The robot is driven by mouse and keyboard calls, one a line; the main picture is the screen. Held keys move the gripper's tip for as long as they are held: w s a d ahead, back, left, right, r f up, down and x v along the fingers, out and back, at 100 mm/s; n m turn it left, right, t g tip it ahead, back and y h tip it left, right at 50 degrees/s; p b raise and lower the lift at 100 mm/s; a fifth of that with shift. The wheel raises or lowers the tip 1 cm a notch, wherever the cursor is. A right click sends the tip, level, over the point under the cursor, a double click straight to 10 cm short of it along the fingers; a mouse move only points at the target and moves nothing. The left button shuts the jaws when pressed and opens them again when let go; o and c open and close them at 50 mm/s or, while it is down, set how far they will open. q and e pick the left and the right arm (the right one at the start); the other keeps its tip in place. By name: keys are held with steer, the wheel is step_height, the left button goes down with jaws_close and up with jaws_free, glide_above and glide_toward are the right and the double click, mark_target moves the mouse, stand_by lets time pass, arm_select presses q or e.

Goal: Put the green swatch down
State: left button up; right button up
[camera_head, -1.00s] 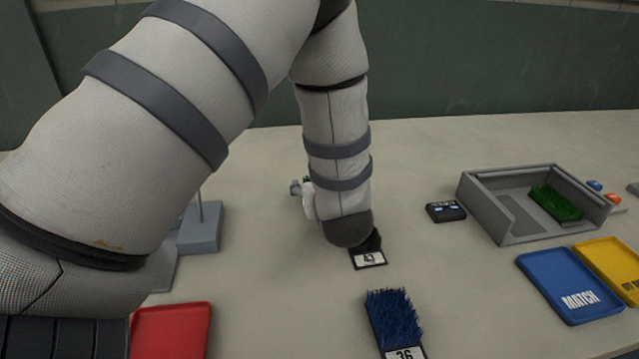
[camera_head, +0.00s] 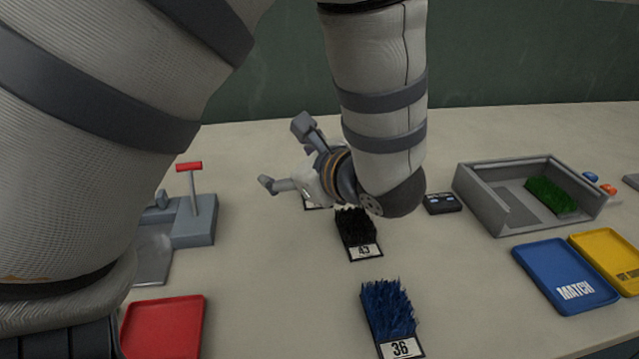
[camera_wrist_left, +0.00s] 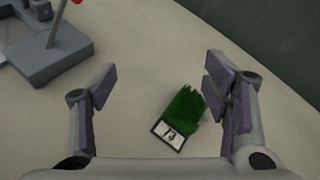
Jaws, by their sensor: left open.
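The green swatch (camera_wrist_left: 185,108) lies on the table in the left wrist view, its numbered white label toward the bottom. In the head view my wrist mostly hides that spot; only the edge of a light label (camera_head: 313,204) shows there. My left gripper (camera_head: 286,156) is open, with fingers apart. In the wrist view the open left gripper (camera_wrist_left: 158,100) has the swatch between its fingers, nearer the right one, and nothing is clamped. Whether the right finger touches it I cannot tell. My right gripper is out of view.
Black swatch 43 (camera_head: 356,226) and blue swatch 36 (camera_head: 391,310) lie in front. A grey box (camera_head: 482,213) holds another green patch (camera_head: 550,195). Blue MATCH tray (camera_head: 540,262), yellow tray (camera_head: 605,245) and red tray (camera_head: 165,330) stand around. A grey lever stand (camera_head: 195,225) is at left.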

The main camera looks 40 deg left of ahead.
arm_select(q)
steer(key=s+a+n+g+h, duration=0.1)
steer(key=a+n+g+h, duration=0.2)
steer(key=n, duration=0.5)
steer(key=s+a+n+g+h, duration=0.1)
steer(key=n+g+h, duration=0.1)
steer(key=n+g, duration=0.35)
steer(key=w+d+r+n+t+h+b, duration=0.1)
steer(key=w+r+n+t+h, duration=0.15)
steer(key=w+n+h, duration=0.35)
steer(key=w+d+r+n+t+h, duration=0.1)
steer(key=w+n+t+h, duration=0.15)
steer(key=w+n, duration=0.35)
steer(key=shift+n, duration=0.65)
steer(key=f, duration=0.4)
steer(key=s+f, duration=0.1)
steer(key=f, duration=0.6)
steer(key=shift+s+a+f, duration=0.3)
steer(key=shift+s, duration=0.05)
steer(key=c, duration=0.9)
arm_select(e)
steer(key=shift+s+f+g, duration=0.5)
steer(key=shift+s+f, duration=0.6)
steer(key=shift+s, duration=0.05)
arm_select(q)
steer(key=shift+c, duration=0.2)
